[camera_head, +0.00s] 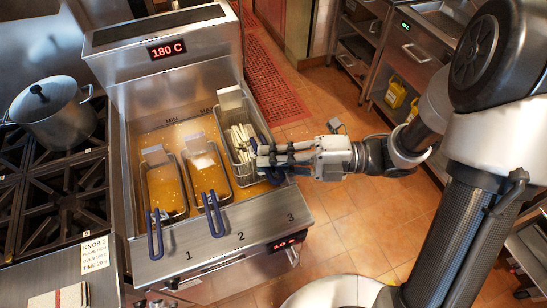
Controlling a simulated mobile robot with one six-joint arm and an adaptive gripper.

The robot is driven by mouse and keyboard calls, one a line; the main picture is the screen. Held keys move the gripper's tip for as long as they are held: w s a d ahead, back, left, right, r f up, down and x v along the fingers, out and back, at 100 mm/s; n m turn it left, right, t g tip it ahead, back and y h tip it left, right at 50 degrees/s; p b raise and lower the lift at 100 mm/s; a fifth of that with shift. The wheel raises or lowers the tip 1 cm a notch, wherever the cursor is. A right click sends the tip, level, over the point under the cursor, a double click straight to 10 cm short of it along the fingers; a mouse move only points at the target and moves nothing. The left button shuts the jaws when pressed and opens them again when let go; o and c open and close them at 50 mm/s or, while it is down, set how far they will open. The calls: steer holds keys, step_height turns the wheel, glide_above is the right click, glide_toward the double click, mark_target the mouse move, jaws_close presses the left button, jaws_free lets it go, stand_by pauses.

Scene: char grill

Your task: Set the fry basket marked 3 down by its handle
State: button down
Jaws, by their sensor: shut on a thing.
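The fry basket at position 3 (226,119) is a wire basket holding pale fries (241,137). It is the rightmost of three baskets at the fryer and appears to sit higher than the other two. My gripper (262,160) is shut on its blue handle (264,138), reaching in from the right. The fingers hide part of the handle and the basket's front. Baskets 1 (165,188) and 2 (207,174) sit in the orange oil (158,133), their blue handles pointing to the front ledge (225,245), which is marked 1, 2 and 3.
A stove with a lidded steel pot (55,118) stands left of the fryer. A fryer display (168,50) reads 180 C. The tiled floor (345,215) to the right is mostly open. A steel counter with shelves (425,45) stands at the back right.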

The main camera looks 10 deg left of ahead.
step_height(320, 180, down, 15)
steer(key=b, duration=1.1)
steer(key=shift+r, duration=0.15)
steer(key=c, duration=1.6)
jaws_free()
